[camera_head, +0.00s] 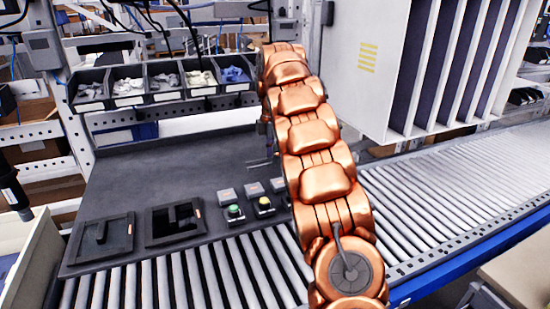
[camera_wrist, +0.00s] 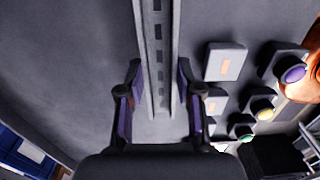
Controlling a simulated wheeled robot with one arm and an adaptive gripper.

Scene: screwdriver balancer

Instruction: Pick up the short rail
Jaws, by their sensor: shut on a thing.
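A grey slotted rail (camera_wrist: 158,45) runs up and down through the middle of the wrist view, and its far end is cut off by the top edge. My gripper (camera_wrist: 158,100) has its two purple-padded fingers on either side of the rail's near end, shut on it. Whether the rail touches the table cannot be told. In the head view my copper-coloured arm hides most of the gripper and rail. Only thin dark parts show beside the arm over the grey worktable (camera_head: 160,175).
Push-buttons, green (camera_head: 233,210) and yellow (camera_head: 264,203) among them, stand right of the rail in the wrist view. Two black trays (camera_head: 103,240) (camera_head: 175,242) lie at the table's front left. Small-part bins (camera_head: 128,97) line the back. A roller conveyor (camera_head: 455,170) runs along the front and right.

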